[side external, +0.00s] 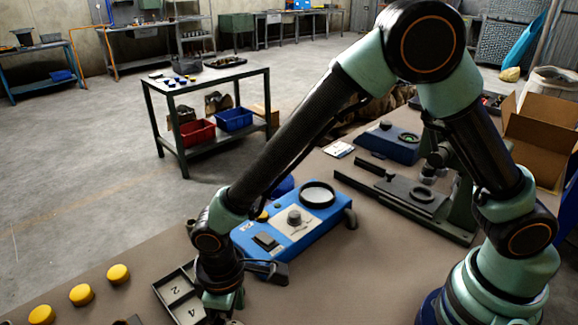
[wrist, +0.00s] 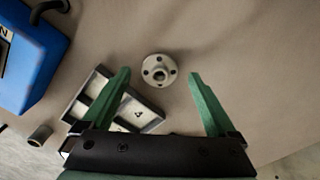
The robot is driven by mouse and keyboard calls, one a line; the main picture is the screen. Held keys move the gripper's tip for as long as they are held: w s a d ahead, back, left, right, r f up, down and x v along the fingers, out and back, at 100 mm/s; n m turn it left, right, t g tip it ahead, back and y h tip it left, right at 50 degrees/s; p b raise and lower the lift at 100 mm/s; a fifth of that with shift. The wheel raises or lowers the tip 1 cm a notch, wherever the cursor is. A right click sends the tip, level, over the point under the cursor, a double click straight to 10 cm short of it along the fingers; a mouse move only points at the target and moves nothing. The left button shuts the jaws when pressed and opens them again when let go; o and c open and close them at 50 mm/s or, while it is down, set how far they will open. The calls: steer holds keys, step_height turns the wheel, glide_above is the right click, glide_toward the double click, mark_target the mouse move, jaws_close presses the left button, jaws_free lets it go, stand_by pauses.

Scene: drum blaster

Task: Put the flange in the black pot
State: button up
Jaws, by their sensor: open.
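The flange (wrist: 160,70) is a pale grey metal disc with a raised hub and several bolt holes. It lies flat on the brown tabletop in the wrist view. My gripper (wrist: 160,74) is open, and its green fingertips show on either side of the flange. I cannot tell the height between them, and no contact shows. In the side view my gripper is low at the bottom edge, and the flange is not visible there. I cannot clearly pick out a black pot; a black-rimmed round dish (side external: 317,194) sits on the blue machine (side external: 290,222).
A numbered compartment tray (side external: 178,290) lies close to my gripper; it also shows left of the flange in the wrist view (wrist: 148,116). A short grey tube (wrist: 40,135) stands farther left. Yellow caps (side external: 81,294) line the table's left end. A dark press (side external: 420,195) stands right of the blue machine.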

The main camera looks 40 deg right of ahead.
step_height(320, 180, up, 10)
steer(key=w+d+r+m+t, duration=0.1)
steer(key=w+d+r+m, duration=0.1)
steer(key=d+r, duration=0.35)
steer(key=s+d+r+m+t, duration=0.1)
steer(key=d+r+m+t, duration=0.1)
steer(key=d, duration=0.8)
steer(key=s+d+r+m+t, duration=0.2)
steer(key=d+r, duration=0.3)
steer(key=d, duration=0.6)
steer(key=shift+d+r+m, duration=0.15)
steer(key=shift+d+m, duration=0.1)
steer(key=shift+m, duration=0.55)
steer(key=shift+o, duration=0.5)
steer(key=shift+s+d+t, duration=0.3)
steer(key=shift+d, duration=0.1)
steer(key=shift+a, duration=0.1)
